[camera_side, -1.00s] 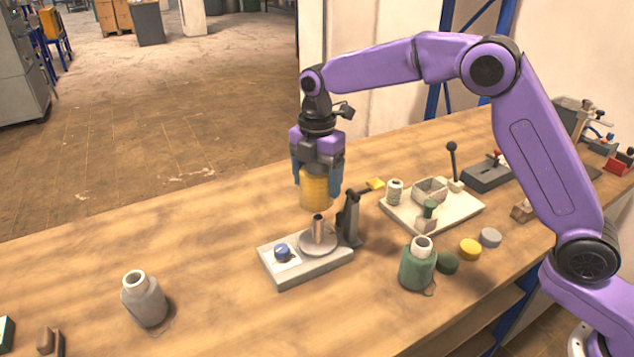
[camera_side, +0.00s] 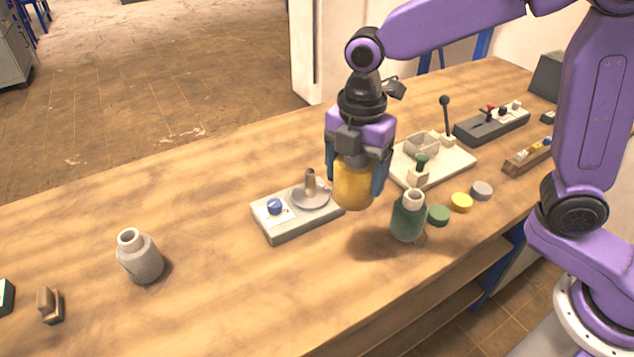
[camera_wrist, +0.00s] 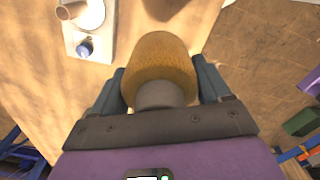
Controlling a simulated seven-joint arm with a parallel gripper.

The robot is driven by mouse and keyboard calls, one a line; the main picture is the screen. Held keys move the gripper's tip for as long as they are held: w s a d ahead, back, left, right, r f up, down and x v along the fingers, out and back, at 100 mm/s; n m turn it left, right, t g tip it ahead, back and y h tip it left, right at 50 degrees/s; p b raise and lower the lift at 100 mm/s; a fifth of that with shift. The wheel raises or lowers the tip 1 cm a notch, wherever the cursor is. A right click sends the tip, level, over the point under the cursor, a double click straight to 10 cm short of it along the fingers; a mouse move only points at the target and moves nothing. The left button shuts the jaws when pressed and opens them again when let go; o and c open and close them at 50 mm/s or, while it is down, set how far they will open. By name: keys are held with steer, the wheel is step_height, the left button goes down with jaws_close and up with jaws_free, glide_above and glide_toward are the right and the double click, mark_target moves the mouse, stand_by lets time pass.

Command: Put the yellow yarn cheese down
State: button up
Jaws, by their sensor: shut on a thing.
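The yellow yarn cheese (camera_side: 354,196) is a fuzzy upright cylinder between the fingers of my gripper (camera_side: 355,183), which is shut on it. The cheese is in the air above the bench, with a shadow on the wood below and to its right. In the wrist view the cheese (camera_wrist: 160,62) fills the space between the two blue fingers, with a grey tube end facing the camera. In the side view the cheese is just right of a copper spindle post (camera_side: 310,181) and behind-left of a green yarn cheese (camera_side: 407,220).
The spindle stand (camera_side: 290,227) carries a blue knob (camera_side: 275,206). A grey cheese (camera_side: 141,260) stands at left. Green (camera_side: 438,215), yellow (camera_side: 461,203) and grey (camera_side: 481,190) discs lie at right. A pale lever board (camera_side: 455,163) is behind.

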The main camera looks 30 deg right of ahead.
steer(key=s+d+f, duration=0.2)
steer(key=s+d, duration=0.1)
steer(key=s, duration=0.4)
steer(key=s+d+f, duration=0.1)
steer(key=s+d, duration=0.2)
steer(key=s, duration=0.3)
steer(key=shift+m, duration=0.3)
steer(key=shift+w+a+f, duration=1.4)
steer(key=shift+w+f, duration=0.45)
steer(key=shift+f, duration=0.35)
steer(key=shift+w+a+f, duration=1.35)
steer(key=shift+w+f, duration=0.55)
steer(key=shift+f, duration=0.3)
steer(key=shift+w+a+f, duration=1.4)
steer(key=shift+w+f, duration=0.45)
steer(key=shift+f, duration=0.35)
steer(key=shift+f, duration=0.1)
steer(key=o, duration=1.1)
